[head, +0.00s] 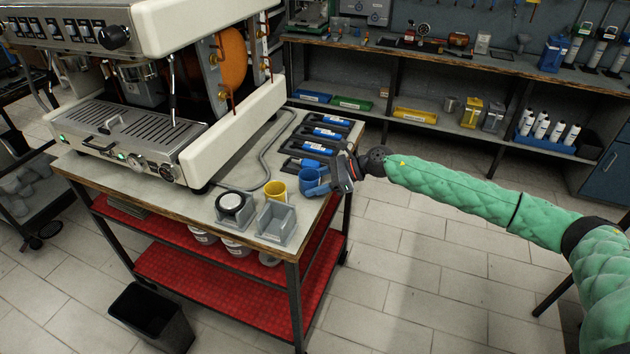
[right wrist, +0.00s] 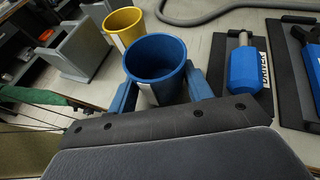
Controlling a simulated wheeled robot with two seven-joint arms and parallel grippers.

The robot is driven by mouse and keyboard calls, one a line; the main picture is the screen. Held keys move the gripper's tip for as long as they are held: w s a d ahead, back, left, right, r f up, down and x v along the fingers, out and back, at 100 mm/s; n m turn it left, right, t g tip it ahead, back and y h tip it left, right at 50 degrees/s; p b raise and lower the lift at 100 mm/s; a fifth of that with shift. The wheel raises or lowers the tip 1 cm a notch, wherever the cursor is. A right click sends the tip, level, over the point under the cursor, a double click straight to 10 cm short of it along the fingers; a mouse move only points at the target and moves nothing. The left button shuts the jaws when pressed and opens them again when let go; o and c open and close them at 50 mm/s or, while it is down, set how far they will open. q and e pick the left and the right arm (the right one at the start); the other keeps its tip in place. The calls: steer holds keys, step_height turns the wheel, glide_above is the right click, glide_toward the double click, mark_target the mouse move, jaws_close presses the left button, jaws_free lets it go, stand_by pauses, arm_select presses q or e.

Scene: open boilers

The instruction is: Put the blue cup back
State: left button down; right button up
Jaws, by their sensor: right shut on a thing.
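The blue cup (head: 311,184) is at the right edge of the workbench top, beside the yellow cup (head: 277,190). My right gripper (head: 322,180) reaches in from the right and is shut on the blue cup. In the right wrist view the open mouth of the blue cup (right wrist: 155,62) faces up between the blue fingers (right wrist: 162,94), with the yellow cup (right wrist: 122,24) just beyond it. I cannot tell whether the cup touches the bench top. My left gripper is not in view.
A grey holder (head: 277,222) and a round black-and-white item (head: 231,204) stand at the bench's front corner. Several blue-handled tools (head: 318,148) lie in black trays behind the cup. The coffee machine (head: 130,130) fills the bench's left. A grey hose (head: 262,160) runs between.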

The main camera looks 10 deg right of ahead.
steer(key=shift+f, duration=0.25)
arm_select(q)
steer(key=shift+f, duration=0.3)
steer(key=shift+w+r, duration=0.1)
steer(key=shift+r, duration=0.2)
arm_select(e)
steer(key=shift+f, duration=0.1)
steer(key=o, duration=1.1)
steer(key=shift+c, duration=0.2)
steer(key=shift+o, duration=0.5)
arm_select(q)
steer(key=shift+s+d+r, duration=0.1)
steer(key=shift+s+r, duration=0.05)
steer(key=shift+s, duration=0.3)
arm_select(e)
steer(key=shift+r, duration=0.2)
